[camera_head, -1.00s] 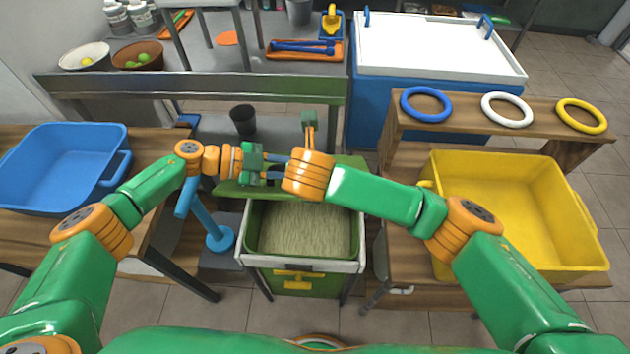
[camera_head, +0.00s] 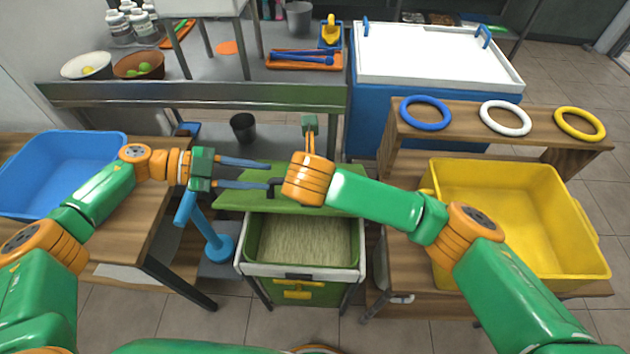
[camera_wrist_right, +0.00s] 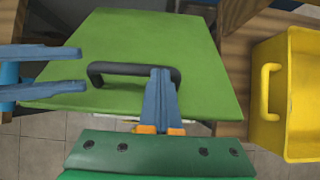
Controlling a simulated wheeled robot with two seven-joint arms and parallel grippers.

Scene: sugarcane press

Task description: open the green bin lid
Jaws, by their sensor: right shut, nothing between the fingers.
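The green bin (camera_head: 298,291) stands in the middle, its pale fill showing through an open top. Its green lid (camera_head: 340,202) sits tilted at the back of the opening; in the right wrist view the lid (camera_wrist_right: 150,40) fills the middle, with a black bar handle (camera_wrist_right: 110,68). My right gripper (camera_wrist_right: 162,75) is shut and empty, its blue fingers over the right part of the handle; contact cannot be told. In the head view my right wrist hides those fingers. My left gripper (camera_head: 268,176) is open and empty, left of the handle, fingers pointing right.
A blue tub (camera_head: 60,170) is on the left table and a yellow tub (camera_head: 510,240) on the right one. A blue stand (camera_head: 218,245) is left of the bin. A metal bench (camera_head: 190,95) and a white-topped blue cooler (camera_head: 435,55) stand behind.

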